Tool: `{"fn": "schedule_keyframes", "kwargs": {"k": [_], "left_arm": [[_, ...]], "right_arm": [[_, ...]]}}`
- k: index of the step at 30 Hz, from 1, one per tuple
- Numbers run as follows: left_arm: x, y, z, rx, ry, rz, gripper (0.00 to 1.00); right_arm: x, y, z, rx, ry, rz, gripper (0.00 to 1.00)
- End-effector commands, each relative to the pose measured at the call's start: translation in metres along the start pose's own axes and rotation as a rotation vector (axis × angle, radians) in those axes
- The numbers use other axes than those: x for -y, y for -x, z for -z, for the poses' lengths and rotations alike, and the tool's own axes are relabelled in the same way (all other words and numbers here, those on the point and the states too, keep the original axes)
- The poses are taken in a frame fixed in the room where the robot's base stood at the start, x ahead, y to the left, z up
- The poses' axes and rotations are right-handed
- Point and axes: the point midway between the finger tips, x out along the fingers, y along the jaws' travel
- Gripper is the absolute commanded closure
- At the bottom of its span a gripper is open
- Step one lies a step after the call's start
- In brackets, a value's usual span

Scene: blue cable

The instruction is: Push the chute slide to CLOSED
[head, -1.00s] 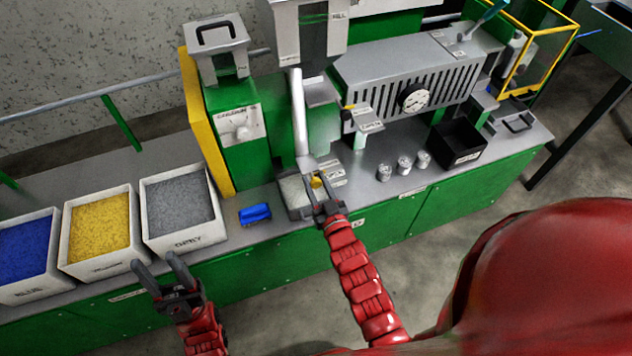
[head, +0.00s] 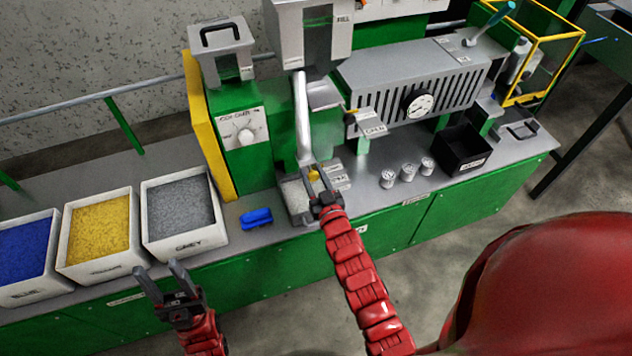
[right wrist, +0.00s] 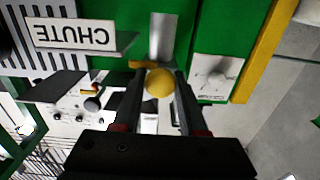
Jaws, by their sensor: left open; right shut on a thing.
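The chute slide's yellow knob (head: 314,175) is at the foot of the chute pipe (head: 302,120), low on the machine. In the right wrist view the round yellow knob (right wrist: 159,83) sits between the two fingers. My right gripper (head: 319,183) is shut on this knob, and the fingers partly hide it in the head view. Small label plates (head: 335,177) lie just right of it, but their text is too small to read. An upside-down CHUTE sign (right wrist: 75,37) shows in the right wrist view. My left gripper (head: 160,280) is open and empty in front of the bench.
A blue object (head: 256,217) lies on the bench left of the chute. Bins of blue, yellow and grey (head: 180,208) granules stand at left. Several small metal cups (head: 408,172) and a black box (head: 463,150) stand to the right.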

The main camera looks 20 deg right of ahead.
Motion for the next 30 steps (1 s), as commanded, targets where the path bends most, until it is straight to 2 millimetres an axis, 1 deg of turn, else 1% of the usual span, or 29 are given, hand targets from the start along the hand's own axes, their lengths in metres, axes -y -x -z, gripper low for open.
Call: {"fn": "schedule_keyframes", "kwargs": {"k": [4, 5, 6, 9, 17, 20, 23, 26, 30], "left_arm": [[0.000, -0.001, 0.000, 0.000, 0.000, 0.000, 0.50], [0.000, -0.001, 0.000, 0.000, 0.000, 0.000, 0.50], [0.000, -0.001, 0.000, 0.000, 0.000, 0.000, 0.50], [0.000, -0.001, 0.000, 0.000, 0.000, 0.000, 0.50], [0.000, -0.001, 0.000, 0.000, 0.000, 0.000, 0.50], [0.000, 0.001, 0.000, 0.000, 0.000, 0.000, 0.50], [0.000, 0.004, -0.001, 0.000, 0.000, 0.000, 0.50], [0.000, 0.009, -0.002, 0.000, 0.000, 0.000, 0.50], [-0.001, 0.017, -0.003, 0.000, 0.000, 0.000, 0.50]], "right_arm": [[0.000, 0.000, 0.003, -0.005, 0.000, 0.000, 1.00], [0.000, 0.000, 0.003, -0.005, 0.000, 0.000, 0.53], [0.000, 0.000, 0.003, -0.005, 0.000, 0.000, 0.46], [0.000, 0.000, 0.002, -0.004, 0.000, 0.000, 0.30], [0.000, 0.000, 0.002, -0.003, 0.000, 0.000, 0.30], [0.000, 0.004, 0.001, -0.003, 0.001, 0.000, 0.30], [0.000, 0.014, -0.001, 0.000, 0.001, 0.000, 0.30], [0.000, 0.030, -0.003, 0.002, 0.001, 0.000, 0.30], [0.000, 0.060, -0.003, 0.001, 0.001, 0.000, 0.30]]}}
